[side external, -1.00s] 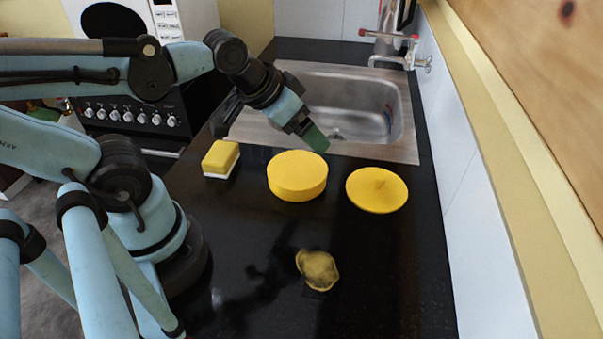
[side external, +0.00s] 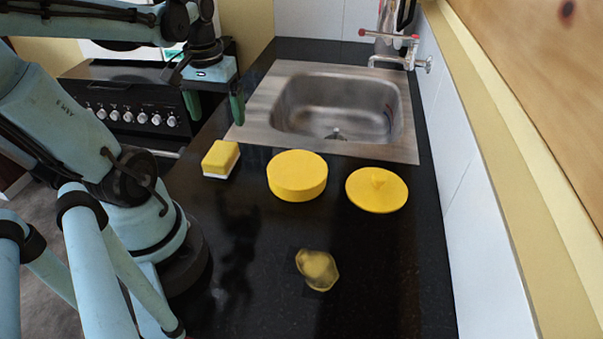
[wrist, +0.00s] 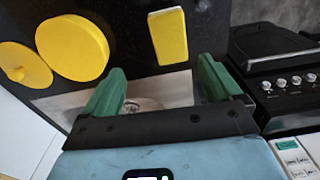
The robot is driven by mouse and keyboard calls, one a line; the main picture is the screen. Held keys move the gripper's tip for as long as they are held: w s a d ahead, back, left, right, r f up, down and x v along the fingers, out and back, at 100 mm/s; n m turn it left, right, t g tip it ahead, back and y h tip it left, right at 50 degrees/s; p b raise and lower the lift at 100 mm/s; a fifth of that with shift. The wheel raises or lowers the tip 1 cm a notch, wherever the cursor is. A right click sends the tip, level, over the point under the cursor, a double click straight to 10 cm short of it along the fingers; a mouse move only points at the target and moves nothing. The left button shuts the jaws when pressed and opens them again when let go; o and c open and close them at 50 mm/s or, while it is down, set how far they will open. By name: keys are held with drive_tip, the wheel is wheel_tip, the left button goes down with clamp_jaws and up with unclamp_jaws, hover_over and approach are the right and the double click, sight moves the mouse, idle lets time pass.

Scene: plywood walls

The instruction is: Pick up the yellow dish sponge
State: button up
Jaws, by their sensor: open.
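The yellow dish sponge (side external: 221,157) is a small block, yellow above and white below, lying on the black counter at the left of the yellow items. In the wrist view the sponge (wrist: 168,36) is beyond the fingertips, between them and nearer the right one. My gripper (side external: 215,102) has green fingers and is open and empty. It hangs above and behind the sponge in the side view, near the stove side of the sink. It also shows in the wrist view (wrist: 158,85), with fingers spread wide. Nothing hides the sponge.
A thick yellow round (side external: 297,177) stands right of the sponge, then a yellow lid-like disc with a knob (side external: 378,191). A crumpled yellowish item (side external: 317,268) lies nearer the front. A steel sink (side external: 262,104) lies behind. The counter front is otherwise clear.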

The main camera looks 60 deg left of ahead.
sight(219, 154)
drive_tip(key=shift+s+a+f, duration=0.1)
drive_tip(key=shift+f, duration=1.05)
drive_tip(key=shift+s+a+f, duration=0.1)
drive_tip(key=shift+s+f, duration=0.05)
drive_tip(key=shift+f, duration=1)
drive_tip(key=shift+s+a+f, duration=0.1)
drive_tip(key=shift+f, duration=1.05)
drive_tip(key=shift+s+a+f, duration=0.1)
drive_tip(key=shift+a+f, duration=0.05)
drive_tip(key=shift+f, duration=0.65)
drive_tip(key=shift+s+a+f, duration=0.1)
drive_tip(key=shift+a+f, duration=0.05)
drive_tip(key=shift+f, duration=1.65)
drive_tip(key=c, duration=1.1)
drive_tip(key=shift+r, duration=0.2)
